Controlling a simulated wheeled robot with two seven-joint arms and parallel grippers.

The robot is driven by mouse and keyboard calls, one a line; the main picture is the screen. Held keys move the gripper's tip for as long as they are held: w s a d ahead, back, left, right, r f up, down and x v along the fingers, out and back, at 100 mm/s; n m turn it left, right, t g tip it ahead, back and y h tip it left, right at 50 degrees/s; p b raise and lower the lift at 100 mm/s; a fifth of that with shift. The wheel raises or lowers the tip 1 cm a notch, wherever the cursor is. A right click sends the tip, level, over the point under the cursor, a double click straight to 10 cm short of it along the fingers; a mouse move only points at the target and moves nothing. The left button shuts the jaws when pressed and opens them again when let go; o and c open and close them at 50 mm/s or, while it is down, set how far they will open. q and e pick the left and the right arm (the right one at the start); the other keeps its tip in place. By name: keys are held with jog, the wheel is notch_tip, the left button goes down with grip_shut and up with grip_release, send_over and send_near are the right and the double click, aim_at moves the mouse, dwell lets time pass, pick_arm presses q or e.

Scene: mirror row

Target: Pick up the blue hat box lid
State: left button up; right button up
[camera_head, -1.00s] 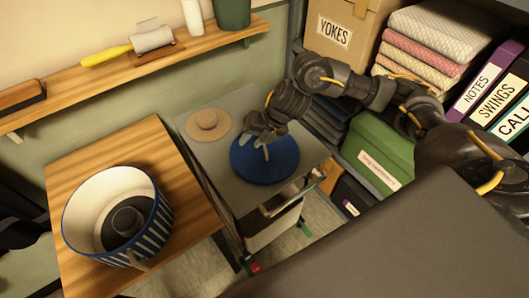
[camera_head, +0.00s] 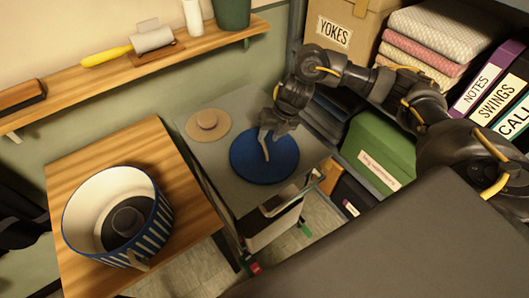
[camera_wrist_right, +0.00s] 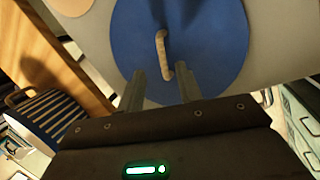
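The blue hat box lid (camera_head: 279,164) lies flat on a grey surface, with a pale strap handle (camera_head: 265,147) on its top. My right gripper (camera_head: 268,131) is above the lid, by the far part of the handle. In the right wrist view, its two fingers (camera_wrist_right: 162,88) are apart and empty, and the handle (camera_wrist_right: 161,52) stands ahead of the gap between them on the blue lid (camera_wrist_right: 215,35). The open blue-and-white striped hat box (camera_head: 150,236) stands on a wooden table at the left, with a dark hat (camera_head: 126,221) inside. My left gripper is out of view.
A green box (camera_head: 384,146) and folded cloths stand on shelves to the right. A wooden wall shelf (camera_head: 100,82) runs behind.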

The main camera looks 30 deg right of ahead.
aim_at(265, 146)
jog(key=x, duration=0.2)
jog(key=p+x, duration=0.1)
jog(key=x, duration=0.1)
jog(key=shift+s+d+f+p, duration=0.1)
jog(key=shift+f+p, duration=0.2)
jog(key=shift+f, duration=0.35)
grip_shut()
